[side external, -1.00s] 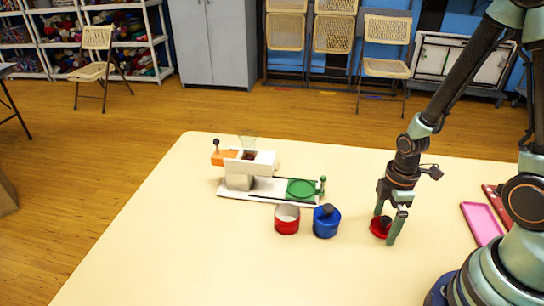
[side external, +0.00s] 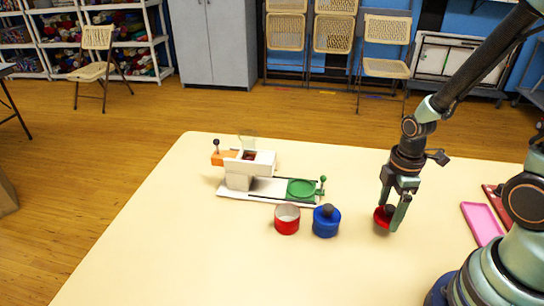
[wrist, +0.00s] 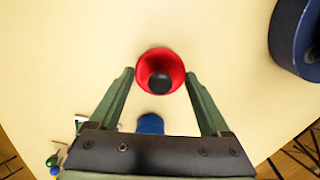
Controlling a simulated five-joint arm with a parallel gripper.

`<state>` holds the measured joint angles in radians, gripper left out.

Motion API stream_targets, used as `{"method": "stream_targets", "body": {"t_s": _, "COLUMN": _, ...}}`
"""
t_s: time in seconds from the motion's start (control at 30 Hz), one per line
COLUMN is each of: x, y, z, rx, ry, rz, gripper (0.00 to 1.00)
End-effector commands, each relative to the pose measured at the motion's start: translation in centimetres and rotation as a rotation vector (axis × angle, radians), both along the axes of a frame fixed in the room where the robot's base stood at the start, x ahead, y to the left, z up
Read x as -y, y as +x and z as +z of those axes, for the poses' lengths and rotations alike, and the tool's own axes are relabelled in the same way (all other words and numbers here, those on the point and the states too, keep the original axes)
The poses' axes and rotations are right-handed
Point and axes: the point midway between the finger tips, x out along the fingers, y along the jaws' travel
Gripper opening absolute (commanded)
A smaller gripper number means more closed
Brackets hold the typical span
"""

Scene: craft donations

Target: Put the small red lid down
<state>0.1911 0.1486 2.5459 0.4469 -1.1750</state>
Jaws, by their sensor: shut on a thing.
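The small red lid (side external: 381,218) has a dark knob. In the wrist view the lid (wrist: 160,60) sits between the fingertips, knob toward the camera. My gripper (side external: 390,217) is shut on it, right of the blue pot and low over the table. The fingers hide part of the lid in the side view, and I cannot tell how far it is above the table. An open red pot (side external: 287,224) stands left of the blue pot (side external: 326,226), which has a dark knob on top.
A pink tray (side external: 482,223) lies to the right, near my base. The table (side external: 190,260) is clear at the front and left.

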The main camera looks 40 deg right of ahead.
Motion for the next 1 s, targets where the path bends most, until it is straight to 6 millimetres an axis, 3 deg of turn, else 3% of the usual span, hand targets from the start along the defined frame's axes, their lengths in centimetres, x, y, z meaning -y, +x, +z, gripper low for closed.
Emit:
{"method": "stream_targets", "body": {"t_s": 0.6, "x": 0.0, "y": 0.1, "z": 12.9, "rx": 0.007, "ry": -0.001, "rz": 0.000, "gripper": 0.20}}
{"method": "stream_targets", "body": {"t_s": 0.87, "x": 0.0, "y": 0.2, "z": 16.0, "rx": 0.002, "ry": 0.000, "rz": 0.007, "gripper": 0.20}}
{"method": "stream_targets", "body": {"t_s": 1.0, "x": -0.4, "y": 1.5, "z": 17.1, "rx": 0.000, "ry": 0.000, "rz": 0.077, "gripper": 0.20}}
